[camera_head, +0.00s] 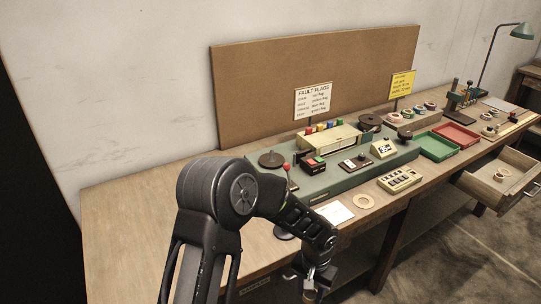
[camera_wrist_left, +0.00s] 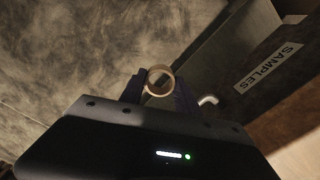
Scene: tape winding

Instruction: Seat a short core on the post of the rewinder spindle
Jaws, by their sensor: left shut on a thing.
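My left gripper (camera_head: 311,288) hangs low in front of the bench's front edge in the head view. In the left wrist view its dark fingers (camera_wrist_left: 159,88) are shut on a short tan ring-shaped core (camera_wrist_left: 148,83), whose open bore faces the camera. The green machine base (camera_head: 345,180) on the bench carries a dark round disc (camera_head: 271,159) at its left end and other dark discs (camera_head: 404,133) farther right. I cannot tell which of these is the rewinder spindle, and no post is clear. The held core is well apart from them.
A red-knobbed lever (camera_head: 287,169) stands near my left arm. A flat tan ring (camera_head: 364,201) and a keypad box (camera_head: 400,180) lie near the front edge. Green (camera_head: 433,146) and red trays and an open drawer (camera_head: 517,183) are at right. A drawer labelled SAMPLES (camera_wrist_left: 268,68) is near the gripper.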

